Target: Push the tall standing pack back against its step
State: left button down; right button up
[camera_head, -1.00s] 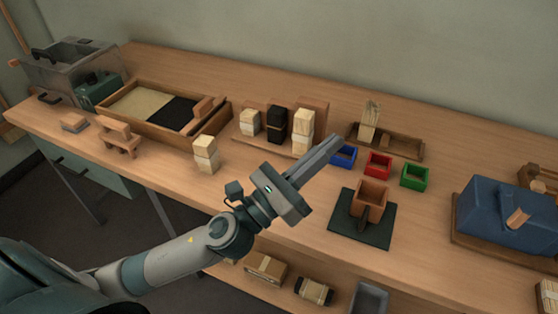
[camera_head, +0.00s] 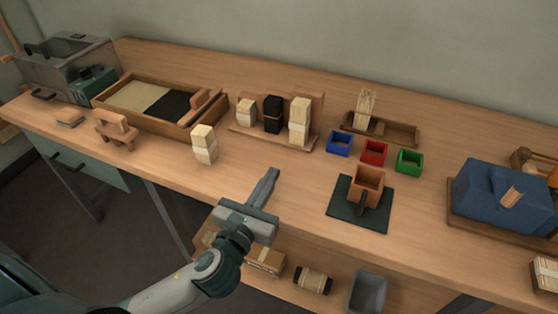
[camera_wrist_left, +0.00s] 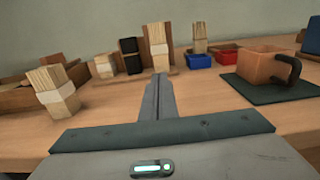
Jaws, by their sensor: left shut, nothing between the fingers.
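The tall standing pack (camera_head: 299,122), pale bristles with a white band, stands upright at the right end of a wooden rack (camera_head: 245,135). A brown wooden step (camera_head: 318,104) rises behind it; I cannot tell whether they touch. The pack also shows in the left wrist view (camera_wrist_left: 158,48), just beyond the fingertips in the picture. A black pack (camera_head: 272,114) and a shorter pale pack (camera_head: 246,113) stand to its left on the rack. My left gripper (camera_head: 270,178) is shut and empty over the table's front part, apart from the pack. My right gripper is not in view.
Another banded pack (camera_head: 204,144) stands on the table left of my gripper. Blue (camera_head: 339,144), red (camera_head: 374,152) and green (camera_head: 409,161) bins lie right of the rack. A brown cup (camera_head: 367,184) stands on a dark mat (camera_head: 342,212). Table between gripper and rack is clear.

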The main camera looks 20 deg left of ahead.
aim_at(295, 132)
pick_arm(q)
jog(key=w, duration=1.2)
jog(key=shift+w+d, duration=0.2)
jog(key=shift+w, duration=0.65)
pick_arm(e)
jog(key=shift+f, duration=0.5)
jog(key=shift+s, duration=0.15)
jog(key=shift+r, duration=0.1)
pick_arm(q)
jog(key=shift+w+r+p, duration=0.1)
jog(key=shift+w+p, duration=0.05)
jog(key=shift+p, duration=0.2)
jog(key=shift+w+p, duration=0.65)
jog(key=shift+w, duration=0.35)
jog(key=shift+r, duration=0.1)
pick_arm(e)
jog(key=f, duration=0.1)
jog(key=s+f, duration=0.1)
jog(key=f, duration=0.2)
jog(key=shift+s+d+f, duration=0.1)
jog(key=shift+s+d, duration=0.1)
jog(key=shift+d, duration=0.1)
pick_arm(q)
jog(key=shift+r, duration=0.15)
